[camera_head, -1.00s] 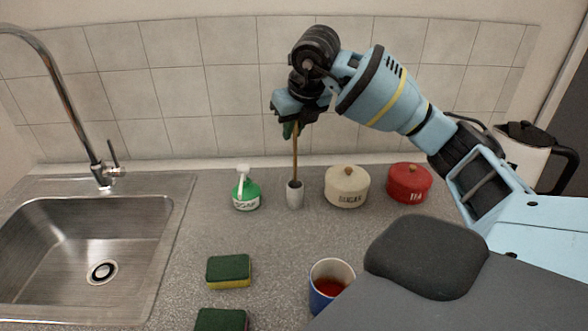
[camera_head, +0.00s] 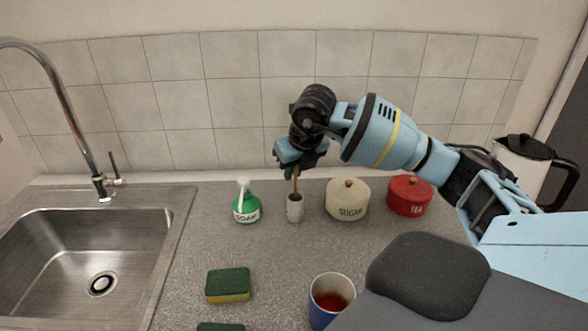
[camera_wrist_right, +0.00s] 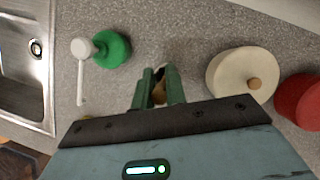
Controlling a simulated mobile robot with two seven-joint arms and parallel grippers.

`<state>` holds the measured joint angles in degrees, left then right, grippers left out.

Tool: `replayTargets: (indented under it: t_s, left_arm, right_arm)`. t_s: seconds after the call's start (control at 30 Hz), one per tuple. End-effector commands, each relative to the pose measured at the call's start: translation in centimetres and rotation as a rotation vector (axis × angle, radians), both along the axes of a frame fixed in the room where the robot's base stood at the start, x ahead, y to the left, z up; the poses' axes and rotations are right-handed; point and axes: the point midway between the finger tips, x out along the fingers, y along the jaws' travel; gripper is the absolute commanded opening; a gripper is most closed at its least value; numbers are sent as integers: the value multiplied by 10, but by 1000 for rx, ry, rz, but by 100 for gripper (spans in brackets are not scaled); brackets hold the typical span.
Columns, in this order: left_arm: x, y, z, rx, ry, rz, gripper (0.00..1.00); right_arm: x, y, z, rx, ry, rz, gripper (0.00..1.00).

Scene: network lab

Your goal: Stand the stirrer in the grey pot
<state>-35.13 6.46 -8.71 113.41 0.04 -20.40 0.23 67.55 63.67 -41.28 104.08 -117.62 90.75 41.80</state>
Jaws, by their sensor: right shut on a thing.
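The stirrer (camera_head: 296,183) is a thin brown wooden stick. My right gripper (camera_head: 291,172) is shut on its upper end, and its green fingers with the stirrer's end between them show in the right wrist view (camera_wrist_right: 158,92). The stirrer stands nearly upright, with its lower part hidden inside the grey pot (camera_head: 295,209). The pot is a small pale grey cylinder standing on the counter, directly below the gripper. Whether the stirrer touches the pot's bottom cannot be seen. My left gripper is not in view.
A green soap bottle (camera_head: 246,206) stands left of the pot. A cream sugar canister (camera_head: 347,200) and a red tea canister (camera_head: 409,196) stand to the right. A sponge (camera_head: 228,285) and a blue cup (camera_head: 324,311) are in front. The sink (camera_head: 75,262) is far left.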

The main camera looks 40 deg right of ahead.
Motion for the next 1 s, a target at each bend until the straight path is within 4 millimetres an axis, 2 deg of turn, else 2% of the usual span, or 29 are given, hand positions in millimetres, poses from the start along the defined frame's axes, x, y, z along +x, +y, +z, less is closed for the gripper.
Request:
replayTargets:
  t_s: [0.17, 0.2, 0.33, 0.6, 0.73, 0.87, 1.0]
  left_arm:
    - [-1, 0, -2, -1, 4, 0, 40]
    - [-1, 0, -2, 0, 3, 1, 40]
    - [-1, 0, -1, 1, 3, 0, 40]
    - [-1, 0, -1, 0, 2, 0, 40]
    - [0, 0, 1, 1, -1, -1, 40]
    - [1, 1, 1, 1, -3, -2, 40]
    - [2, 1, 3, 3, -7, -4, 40]
  right_arm:
    - [0, 0, -4, 0, 1, 0, 0]
    - [0, 0, -3, 0, 0, 0, 17]
    - [0, 0, -3, 0, 0, 0, 34]
    - [0, 0, -2, 0, 0, 0, 35]
    - [-1, 0, 5, 0, -3, 0, 35]
    - [-7, 2, 21, -1, -5, 1, 35]
    - [-18, 4, 48, -1, -6, 1, 35]
